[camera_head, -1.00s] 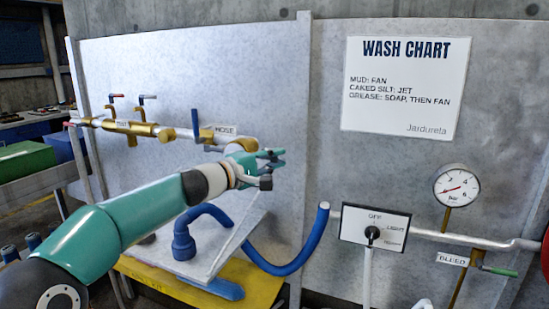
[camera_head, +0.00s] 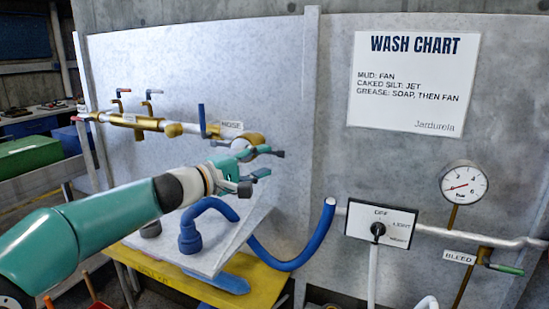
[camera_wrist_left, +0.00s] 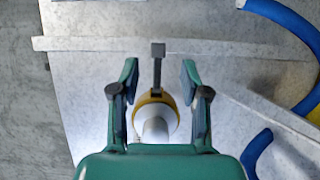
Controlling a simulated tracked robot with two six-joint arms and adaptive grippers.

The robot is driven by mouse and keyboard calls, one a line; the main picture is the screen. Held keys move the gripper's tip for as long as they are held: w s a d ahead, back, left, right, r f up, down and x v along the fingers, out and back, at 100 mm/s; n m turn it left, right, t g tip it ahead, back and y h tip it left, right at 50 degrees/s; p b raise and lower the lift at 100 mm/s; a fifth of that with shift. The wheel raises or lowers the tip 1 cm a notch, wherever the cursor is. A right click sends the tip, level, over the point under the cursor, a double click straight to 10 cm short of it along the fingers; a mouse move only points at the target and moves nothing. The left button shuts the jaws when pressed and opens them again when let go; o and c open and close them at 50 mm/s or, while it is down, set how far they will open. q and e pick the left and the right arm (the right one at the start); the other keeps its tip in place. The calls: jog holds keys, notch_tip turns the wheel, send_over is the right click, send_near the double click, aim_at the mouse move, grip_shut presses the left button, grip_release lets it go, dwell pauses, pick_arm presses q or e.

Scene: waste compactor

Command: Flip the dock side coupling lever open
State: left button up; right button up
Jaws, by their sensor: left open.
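A short dark lever with a square grey tip (camera_head: 277,153) sticks out from the brass coupling (camera_head: 252,139) at the right end of the wall pipe, beside the HOSE label. In the left wrist view the lever (camera_wrist_left: 157,68) stands out from the brass ring (camera_wrist_left: 155,99). My left gripper (camera_head: 262,160) is open at the coupling. In the left wrist view its two fingers (camera_wrist_left: 159,72) are on either side of the lever, with a gap on each side. My right gripper is not in view.
A blue valve handle (camera_head: 202,120) stands up on the pipe left of the HOSE label (camera_head: 231,125). A blue hose (camera_head: 288,264) loops below, past a tilted grey board (camera_head: 245,232) and a yellow bench (camera_head: 262,283). The selector box (camera_head: 380,225) and gauge (camera_head: 464,183) are to the right.

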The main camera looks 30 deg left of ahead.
pick_arm(q)
jog(key=v, duration=0.5)
jog(key=shift+s+a, duration=0.1)
jog(key=shift+s, duration=0.15)
